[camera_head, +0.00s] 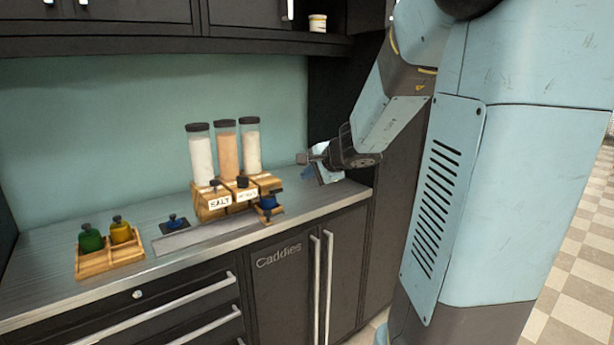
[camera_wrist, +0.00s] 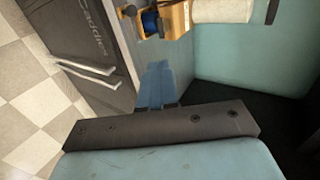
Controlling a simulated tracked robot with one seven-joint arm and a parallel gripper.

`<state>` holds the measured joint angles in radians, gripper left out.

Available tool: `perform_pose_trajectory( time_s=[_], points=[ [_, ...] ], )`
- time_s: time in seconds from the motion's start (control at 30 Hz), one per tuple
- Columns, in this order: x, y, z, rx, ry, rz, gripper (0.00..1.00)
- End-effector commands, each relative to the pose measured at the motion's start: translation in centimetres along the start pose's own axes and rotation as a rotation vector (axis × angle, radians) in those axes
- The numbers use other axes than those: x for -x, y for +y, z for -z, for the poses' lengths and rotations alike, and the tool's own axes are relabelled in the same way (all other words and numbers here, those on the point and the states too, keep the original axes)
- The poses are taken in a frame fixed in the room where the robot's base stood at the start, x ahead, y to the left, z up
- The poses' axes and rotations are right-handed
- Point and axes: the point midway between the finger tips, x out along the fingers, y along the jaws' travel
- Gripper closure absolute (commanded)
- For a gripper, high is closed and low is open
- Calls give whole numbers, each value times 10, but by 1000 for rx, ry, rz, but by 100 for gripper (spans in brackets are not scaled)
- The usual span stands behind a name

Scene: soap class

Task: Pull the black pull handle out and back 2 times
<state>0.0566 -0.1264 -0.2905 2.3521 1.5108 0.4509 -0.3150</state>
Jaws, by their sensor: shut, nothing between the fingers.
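A wooden dispenser (camera_head: 212,201) stands on the counter, carrying three clear tubes with dark caps. Small black pull handles show on its front, one above the SALT label (camera_head: 214,183) and one at the middle unit (camera_head: 242,181). I cannot tell which one the task means. A blue bottle with a dark top (camera_head: 268,204) is at the right unit; it also shows in the wrist view (camera_wrist: 150,22). My gripper (camera_head: 318,166) is shut and empty, above the counter to the right of the dispenser and apart from it. Its blue fingers show in the wrist view (camera_wrist: 157,84).
A wooden tray (camera_head: 110,261) with a green and a yellow bottle stands at the left. A small blue-topped item (camera_head: 174,221) sits on a dark pad between tray and dispenser. A dark tall panel is behind my arm. Cabinets hang above the counter.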

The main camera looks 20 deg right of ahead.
Motion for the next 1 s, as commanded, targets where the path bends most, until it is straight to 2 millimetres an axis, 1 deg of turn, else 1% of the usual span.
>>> perform_pose_trajectory(
  time_s=[0.27, 1.0],
  points=[
    [6, -1, 0, 1, 0, 1, 100],
    [48, -22, -7, 1, 0, 3, 100]
  ],
)
